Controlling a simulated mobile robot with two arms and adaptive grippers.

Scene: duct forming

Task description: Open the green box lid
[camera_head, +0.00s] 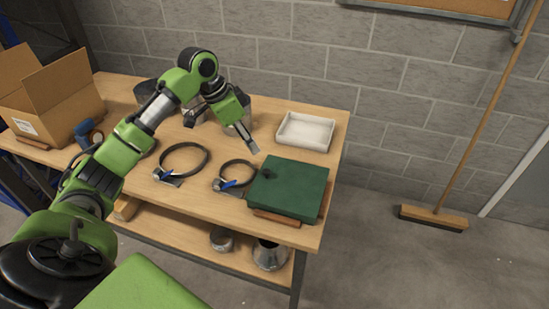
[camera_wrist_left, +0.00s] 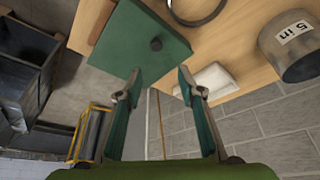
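The green box (camera_head: 295,192) sits at the front right corner of the workbench. Its flat lid is shut and has a small dark knob (camera_head: 266,174) near its left edge. In the left wrist view the green box (camera_wrist_left: 130,42) and its knob (camera_wrist_left: 156,44) show at the upper middle. My left gripper (camera_head: 250,145) is above the bench, behind and left of the box, apart from it. In the left wrist view its two fingers (camera_wrist_left: 160,80) are spread with nothing between them. My right gripper is not in view.
A white tray (camera_head: 304,131) stands behind the box. Two black ring clamps (camera_head: 184,161) (camera_head: 238,174) lie left of the box. An open cardboard box (camera_head: 55,98) stands at the left end of the bench (camera_head: 215,206). A broom (camera_head: 435,215) leans against the wall at right.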

